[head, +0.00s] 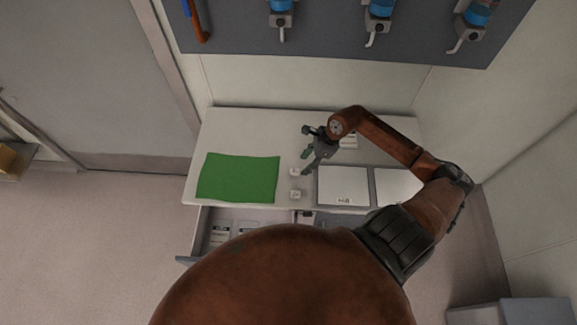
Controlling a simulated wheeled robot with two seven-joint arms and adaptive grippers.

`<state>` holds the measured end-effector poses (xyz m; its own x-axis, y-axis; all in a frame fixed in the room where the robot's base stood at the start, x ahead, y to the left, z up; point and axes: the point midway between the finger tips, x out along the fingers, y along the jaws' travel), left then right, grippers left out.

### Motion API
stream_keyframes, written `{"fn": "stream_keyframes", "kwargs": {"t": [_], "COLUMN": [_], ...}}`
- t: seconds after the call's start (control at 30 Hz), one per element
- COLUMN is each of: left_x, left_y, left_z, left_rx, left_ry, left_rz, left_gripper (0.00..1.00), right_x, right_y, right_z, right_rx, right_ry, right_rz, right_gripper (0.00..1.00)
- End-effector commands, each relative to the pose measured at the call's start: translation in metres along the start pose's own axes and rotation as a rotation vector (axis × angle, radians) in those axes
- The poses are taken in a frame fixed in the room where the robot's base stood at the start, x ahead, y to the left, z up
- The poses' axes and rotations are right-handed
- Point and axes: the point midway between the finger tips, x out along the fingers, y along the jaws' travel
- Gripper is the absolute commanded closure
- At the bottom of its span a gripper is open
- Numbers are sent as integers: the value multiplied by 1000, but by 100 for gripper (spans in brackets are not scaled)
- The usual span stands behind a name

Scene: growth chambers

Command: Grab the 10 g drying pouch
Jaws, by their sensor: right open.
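Two small white items that look like pouches lie on the white table (230,125): one farther back (294,171) and one nearer its front edge (296,194). Their markings are too small to read, so I cannot tell which is the 10 g drying pouch. My right gripper (306,153) is open and empty above the table, just behind and to the right of the farther white item. I cannot tell its exact height. My left gripper is not in view.
A green mat (238,178) lies on the left of the table. Two pale panels, left (343,183) and right (393,183), lie on the right, partly under my arm. An open drawer (250,214) below the front edge holds pale items. Dispensers (378,12) hang on the back wall.

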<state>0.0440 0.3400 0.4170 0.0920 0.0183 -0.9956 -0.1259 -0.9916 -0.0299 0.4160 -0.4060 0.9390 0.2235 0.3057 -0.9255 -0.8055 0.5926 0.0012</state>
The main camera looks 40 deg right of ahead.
Motion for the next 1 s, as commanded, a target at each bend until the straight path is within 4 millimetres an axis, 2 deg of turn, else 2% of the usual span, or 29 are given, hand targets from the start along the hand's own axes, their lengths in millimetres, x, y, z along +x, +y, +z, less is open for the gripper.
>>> {"fn": "stream_keyframes", "kwargs": {"t": [0.27,0.6,0.87,1.0], "left_x": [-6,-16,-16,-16], "left_y": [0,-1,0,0], "left_z": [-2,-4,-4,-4], "left_rx": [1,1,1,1], "left_ry": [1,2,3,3], "left_rz": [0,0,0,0], "left_gripper": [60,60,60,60], "right_x": [31,72,75,75], "right_y": [-2,-5,-5,-4], "right_z": [14,14,12,12], "right_rx": [-15,-15,-14,-14], "right_ry": [-6,-5,-3,-3], "right_rz": [9,6,6,5], "right_gripper": [58,58,58,67]}}
